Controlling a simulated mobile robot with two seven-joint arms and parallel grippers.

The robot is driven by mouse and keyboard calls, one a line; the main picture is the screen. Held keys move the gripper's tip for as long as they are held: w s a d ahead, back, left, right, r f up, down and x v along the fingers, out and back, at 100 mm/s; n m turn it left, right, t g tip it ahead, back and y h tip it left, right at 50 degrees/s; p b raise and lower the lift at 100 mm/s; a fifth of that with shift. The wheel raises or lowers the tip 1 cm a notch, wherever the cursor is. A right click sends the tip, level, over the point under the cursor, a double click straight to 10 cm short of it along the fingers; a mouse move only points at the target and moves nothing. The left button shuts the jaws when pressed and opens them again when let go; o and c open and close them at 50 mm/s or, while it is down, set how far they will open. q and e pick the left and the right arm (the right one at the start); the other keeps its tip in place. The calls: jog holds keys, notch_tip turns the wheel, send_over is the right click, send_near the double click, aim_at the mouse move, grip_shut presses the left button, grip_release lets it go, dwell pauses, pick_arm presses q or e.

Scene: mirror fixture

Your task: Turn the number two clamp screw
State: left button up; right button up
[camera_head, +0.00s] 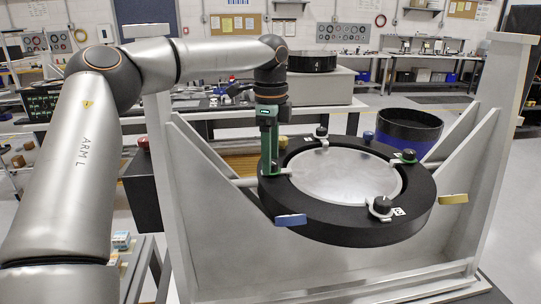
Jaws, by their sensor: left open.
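A round mirror (346,177) lies in a thick black ring (330,231) on the grey fixture. Small white labels lie beside the clamps, too small to read, so I cannot tell which screw is number two. My left gripper (270,170) is open and points down at the ring's left edge. It covers the clamp there, and contact cannot be told. My right gripper is not in view.
The grey fixture's side frames (505,130) rise left and right of the ring. Workbenches line the back.

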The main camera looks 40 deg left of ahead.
pick_arm(q)
jog(key=shift+f, duration=0.2)
jog(key=shift+c, duration=0.2)
grip_shut()
